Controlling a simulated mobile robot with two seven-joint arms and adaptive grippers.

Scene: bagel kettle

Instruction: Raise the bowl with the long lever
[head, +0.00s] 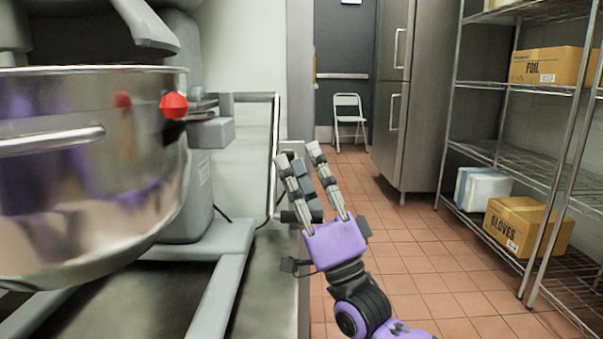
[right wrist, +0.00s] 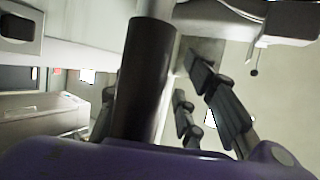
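The large steel bowl (head: 95,190) of the mixer fills the left of the head view, with a bar handle on its side. The long lever (head: 274,130) is a thin metal rod that runs down along the mixer's right side. My right gripper (head: 300,155) is beside the lever, to its right, with its fingers apart. A dark cylinder (right wrist: 145,80), which looks like the lever's grip, stands close in front of the palm in the right wrist view. I cannot tell whether the fingers touch it. My left gripper is out of view.
A red knob (head: 173,105) sits by the bowl's rim. The mixer's grey base leg (head: 215,285) reaches forward on the counter. A wire shelf (head: 520,165) with boxes stands at the right. The tiled floor (head: 420,260) between is clear. A folding chair (head: 349,115) is far back.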

